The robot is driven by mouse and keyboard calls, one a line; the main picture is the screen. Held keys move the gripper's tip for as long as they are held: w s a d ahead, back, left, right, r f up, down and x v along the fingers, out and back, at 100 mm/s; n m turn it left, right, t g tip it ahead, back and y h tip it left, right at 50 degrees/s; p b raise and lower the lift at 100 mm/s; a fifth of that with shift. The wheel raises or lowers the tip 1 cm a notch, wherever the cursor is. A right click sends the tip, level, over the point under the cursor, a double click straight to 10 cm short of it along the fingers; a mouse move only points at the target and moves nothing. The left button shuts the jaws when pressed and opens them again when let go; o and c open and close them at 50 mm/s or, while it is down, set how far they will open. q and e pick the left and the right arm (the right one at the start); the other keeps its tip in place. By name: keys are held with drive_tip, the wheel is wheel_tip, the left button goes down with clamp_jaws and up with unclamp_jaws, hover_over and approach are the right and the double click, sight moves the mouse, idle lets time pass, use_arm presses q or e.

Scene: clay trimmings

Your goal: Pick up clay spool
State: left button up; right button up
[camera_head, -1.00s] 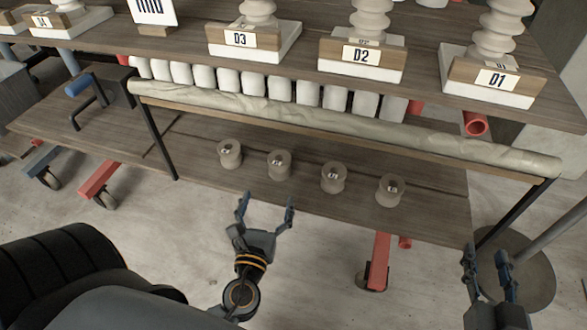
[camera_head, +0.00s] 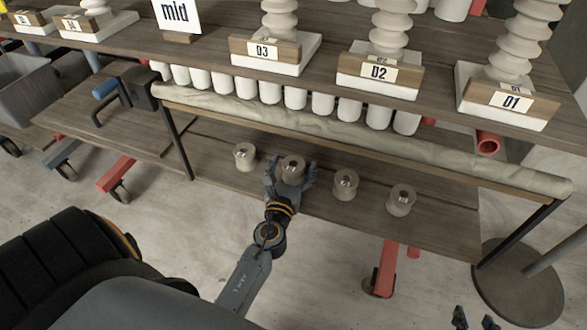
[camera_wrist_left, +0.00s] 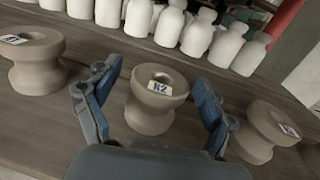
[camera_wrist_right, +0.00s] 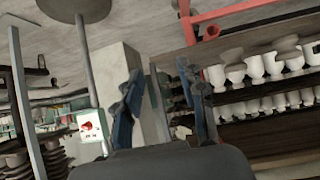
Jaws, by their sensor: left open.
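Several grey clay spools stand in a row on the lower wooden shelf. My left gripper (camera_head: 290,182) is open, with its fingers on either side of one spool (camera_head: 292,168), the second from the left. In the head view the others are at left (camera_head: 245,157) and right (camera_head: 345,184), (camera_head: 401,200). My right gripper (camera_wrist_right: 160,95) is open and empty, away from the shelf.
The upper shelf (camera_head: 330,62) overhangs behind the spools, with stacked clay forms labelled D1, D2 and D3. A long clay-coloured roll (camera_head: 350,135) and a row of white bottles (camera_head: 295,98) lie behind and above the spools.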

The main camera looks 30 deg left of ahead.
sight(293, 163)
use_arm(q)
drive_tip(key=c, duration=1.5)
drive_tip(key=shift+o, duration=0.2)
drive_tip(key=shift+r, duration=0.1)
wheel_tip(293, 163, up, 3)
drive_tip(key=p, duration=0.2)
drive_tip(key=shift+p, duration=0.4)
drive_tip(key=s+r+p, duration=0.2)
drive_tip(key=r, duration=0.1)
use_arm(e)
drive_tip(key=s+d+f+g+h, duration=0.1)
drive_tip(key=s+d+f+g, duration=0.1)
drive_tip(key=s+g, duration=0.3)
drive_tip(key=s+d+f+g+h, duration=0.1)
drive_tip(key=s+d+f+g, duration=0.1)
drive_tip(key=s, duration=0.5)
use_arm(q)
drive_tip(key=s+r+p, duration=0.1)
drive_tip(key=s+r, duration=0.2)
drive_tip(key=s, duration=0.3)
drive_tip(key=s+d+r+p, duration=0.1)
drive_tip(key=s+r, duration=0.2)
drive_tip(key=s, duration=0.3)
drive_tip(key=shift+r, duration=0.4)
use_arm(e)
drive_tip(key=x, duration=0.8)
drive_tip(key=shift+s+a+f, duration=0.2)
drive_tip(key=shift+s+f, duration=0.05)
drive_tip(key=shift+f, duration=0.1)
